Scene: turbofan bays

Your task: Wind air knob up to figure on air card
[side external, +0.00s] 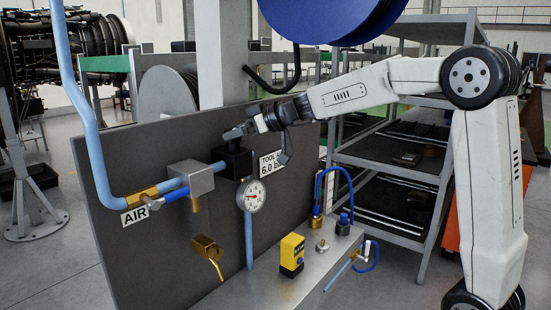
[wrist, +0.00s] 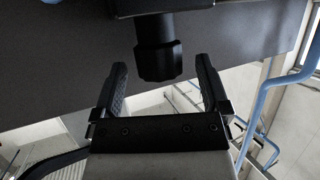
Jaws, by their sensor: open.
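The air knob (wrist: 160,62) is a black ribbed cylinder in the wrist view. It appears between the fingertips of my gripper (wrist: 161,72), with a gap on each side. My gripper is open and empty. In the side view my gripper (side external: 234,133) is just above the black regulator block (side external: 236,161) on the dark panel; the knob is hard to make out there. The air card (side external: 271,165) is white and reads "6.0 b", its edge partly hidden. The round white gauge (side external: 251,196) hangs below the regulator with a red needle; its reading is too small to tell.
A grey metal box (side external: 191,178) and light blue pipe (side external: 88,120) sit left of the regulator. A brass valve with a yellow lever (side external: 207,248) is lower. A yellow device (side external: 292,254) and blue-hosed fittings (side external: 317,220) stand on the bench. Grey shelving (side external: 385,165) is behind.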

